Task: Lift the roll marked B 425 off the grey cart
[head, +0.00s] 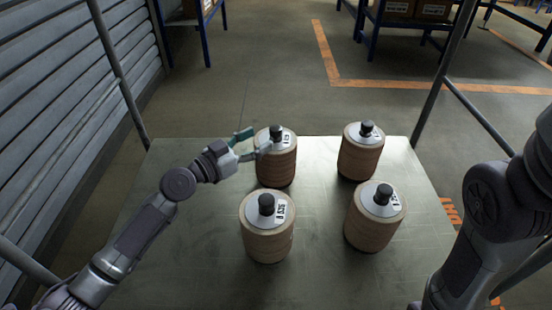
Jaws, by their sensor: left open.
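Four tan rolls with white label tops and black knobs stand upright on the grey cart (190,270): a far left roll (277,167), a far right roll (359,160), a near left roll (267,240) and a near right roll (373,228). The labels carry dark print, too small and turned to read surely, so I cannot tell which is marked B 425. My left gripper (254,141) is open at the left side of the far left roll, one fingertip overlapping its upper edge in the picture. I cannot tell whether it touches. My right gripper is out of view.
Grey cart posts (120,75) rise at the left and right (440,75). A ribbed grey wall (60,90) runs along the left. Blue-legged racks with boxes (415,10) stand at the back. Orange lines (420,84) mark the floor. The cart's left front is bare.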

